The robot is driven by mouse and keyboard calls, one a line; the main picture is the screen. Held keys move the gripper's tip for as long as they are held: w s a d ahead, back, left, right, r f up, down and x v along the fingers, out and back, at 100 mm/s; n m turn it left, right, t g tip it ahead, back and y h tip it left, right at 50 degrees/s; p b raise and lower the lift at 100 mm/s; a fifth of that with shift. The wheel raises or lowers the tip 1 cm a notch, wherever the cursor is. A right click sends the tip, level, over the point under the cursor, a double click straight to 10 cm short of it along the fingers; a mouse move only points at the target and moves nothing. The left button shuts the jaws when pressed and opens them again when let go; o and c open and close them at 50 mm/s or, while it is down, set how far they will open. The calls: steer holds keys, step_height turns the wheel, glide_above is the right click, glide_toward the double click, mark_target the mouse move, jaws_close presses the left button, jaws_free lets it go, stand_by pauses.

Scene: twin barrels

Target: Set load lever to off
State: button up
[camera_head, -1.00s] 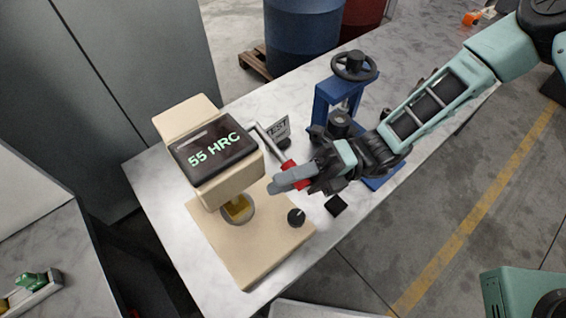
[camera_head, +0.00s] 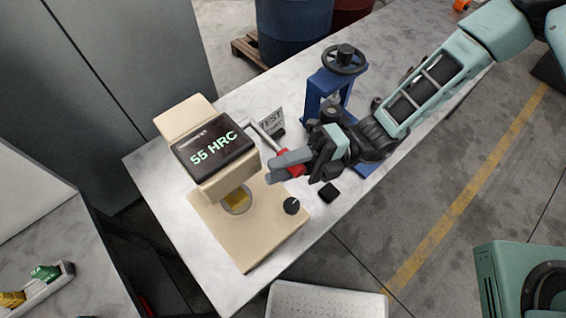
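The load lever is a grey rod (camera_head: 262,135) with a red grip (camera_head: 297,171). It extends from the right side of the beige hardness tester (camera_head: 181,119) toward the lower right. My gripper (camera_head: 284,167) is at the red grip, its grey fingers pointing left toward the tester. Red shows between and beside the two fingers, which partly hide the grip. Whether the fingers press on it cannot be told. The tester's dark screen (camera_head: 213,147) reads "55 HRC".
A black knob (camera_head: 291,205) is on the tester's base, and a small black block (camera_head: 329,192) is nearby. A "TEST" sign (camera_head: 270,121) stands behind the lever. A blue press with a handwheel (camera_head: 345,60) stands close behind my gripper. The table's front left is clear.

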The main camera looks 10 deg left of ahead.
steer(key=shift+o, duration=1.3)
steer(key=b+v, duration=0.7)
steer(key=v, duration=1)
steer(key=shift+d, duration=0.2)
steer(key=shift+f, duration=0.1)
